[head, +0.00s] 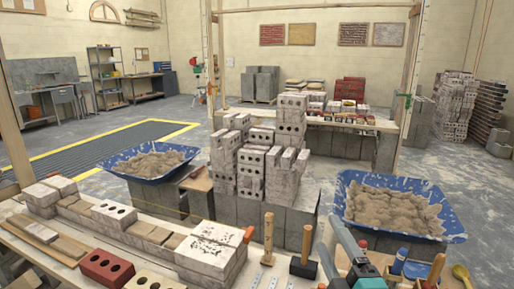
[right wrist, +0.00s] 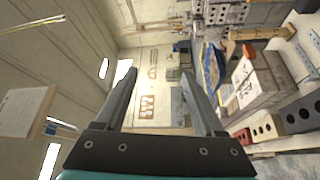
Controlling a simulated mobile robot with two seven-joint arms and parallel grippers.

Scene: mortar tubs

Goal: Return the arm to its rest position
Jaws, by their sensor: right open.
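Beyond the gap are the far wall and some distant shelving. A wooden-handled mallet (head: 303,247) stands just left of the gripper in the head view. My left gripper is not in view.
Bottles and tools crowd the right side.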

